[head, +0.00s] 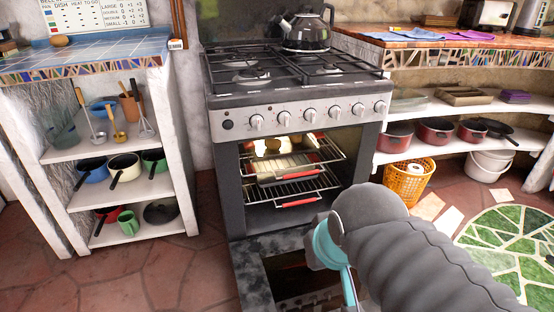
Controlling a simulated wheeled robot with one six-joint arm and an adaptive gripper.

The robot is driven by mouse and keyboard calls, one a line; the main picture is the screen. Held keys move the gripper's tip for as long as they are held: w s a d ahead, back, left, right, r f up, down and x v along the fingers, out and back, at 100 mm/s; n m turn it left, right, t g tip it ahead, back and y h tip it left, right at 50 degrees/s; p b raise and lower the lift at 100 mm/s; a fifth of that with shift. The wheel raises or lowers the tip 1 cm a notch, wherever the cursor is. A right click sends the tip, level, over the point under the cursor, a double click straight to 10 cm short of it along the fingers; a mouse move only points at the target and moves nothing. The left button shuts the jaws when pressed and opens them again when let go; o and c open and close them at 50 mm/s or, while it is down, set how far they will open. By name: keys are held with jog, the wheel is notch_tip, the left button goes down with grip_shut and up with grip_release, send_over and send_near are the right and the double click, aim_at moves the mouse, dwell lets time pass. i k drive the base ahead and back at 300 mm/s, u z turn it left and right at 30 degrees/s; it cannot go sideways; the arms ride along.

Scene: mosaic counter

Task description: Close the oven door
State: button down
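The oven (230,160) stands in the middle of the head view, with burners, knobs and a lit inside. Its door (252,280) is folded down and open, lying low in front of the oven, with a dark glass pane. Two wire racks with red grips show inside, and something pale lies on the upper one. My arm reaches in from the lower right, over the right part of the door.
A kettle (306,30) stands on the back burner. Shelves with pots and utensils (135,228) are on the left. Shelves with red pans (437,130) and an orange basket (407,182) are on the right. Tiled floor (150,280) is clear at the lower left.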

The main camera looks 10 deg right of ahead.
aim_at(272, 272)
jog(key=k, duration=1)
jog(key=u, duration=0.85)
jog(key=i, duration=0.8)
jog(key=z, duration=1.45)
